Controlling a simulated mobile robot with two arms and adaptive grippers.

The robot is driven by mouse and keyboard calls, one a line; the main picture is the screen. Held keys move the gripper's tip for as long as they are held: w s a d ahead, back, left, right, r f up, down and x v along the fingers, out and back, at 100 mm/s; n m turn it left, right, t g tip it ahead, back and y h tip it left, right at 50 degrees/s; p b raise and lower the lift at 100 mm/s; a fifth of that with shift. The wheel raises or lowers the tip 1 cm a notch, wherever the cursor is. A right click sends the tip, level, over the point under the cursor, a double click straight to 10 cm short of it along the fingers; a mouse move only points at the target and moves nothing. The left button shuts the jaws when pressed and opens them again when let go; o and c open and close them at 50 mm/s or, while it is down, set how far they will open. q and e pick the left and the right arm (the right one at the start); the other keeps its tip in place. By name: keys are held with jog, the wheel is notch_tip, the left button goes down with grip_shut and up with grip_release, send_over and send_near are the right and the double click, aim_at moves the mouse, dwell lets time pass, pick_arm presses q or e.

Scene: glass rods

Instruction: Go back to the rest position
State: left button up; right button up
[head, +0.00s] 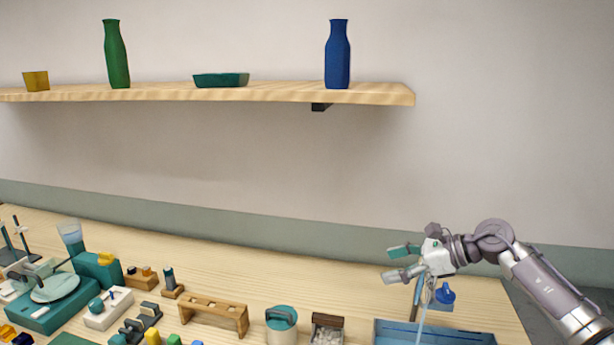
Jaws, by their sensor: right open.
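My right gripper (390,264) is above the right part of the table, its two fingers apart and pointing left, with nothing between them. Its arm comes in from the lower right. A thin, pale rod-like thing (421,318) shows just below the gripper's body, near a blue tray (440,336); I cannot tell what it stands in. A blue bottle-like item (445,294) is right beside it, behind the tray. My left gripper is not in view.
A wooden rack (214,315), a teal-lidded pot (281,323) and a small box of pale pieces (327,329) stand along the front. Lab items crowd the table's left. A wall shelf (270,94) holds bottles and a dish. The table behind the rack is clear.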

jog(key=s+a+m+t+y, duration=0.2)
jog(key=a+m+t+y, duration=0.4)
jog(key=a+m, duration=0.45)
jog(key=s+d+f+m+t+h, duration=0.1)
jog(key=s+d+f+m+h, duration=0.65)
jog(key=m, duration=0.75)
jog(key=s+d+f+m+t+h, duration=0.2)
jog(key=s+d+f+m+h, duration=0.2)
jog(key=s+f+m+h, duration=0.8)
jog(key=s+f+m+g+y, duration=0.1)
jog(key=s+f+m+g, duration=0.3)
jog(key=s, duration=0.5)
jog(key=s+f+m+g+y, duration=0.1)
jog(key=s+f+m+g, duration=0.1)
jog(key=s+m+g, duration=0.6)
jog(key=s+f+n+b, duration=0.25)
jog(key=f+b, duration=0.25)
jog(key=f, duration=2.5)
jog(key=s+d+f+b, duration=0.2)
jog(key=s+f, duration=0.7)
jog(key=f, duration=0.2)
jog(key=s+d+f+b, duration=0.1)
jog(key=s+f+b, duration=0.2)
jog(key=s+f, duration=0.5)
notch_tip(320, 180, down, 3)
jog(key=shift+s+d+f+g, duration=0.1)
jog(key=shift+s+d+g, duration=0.3)
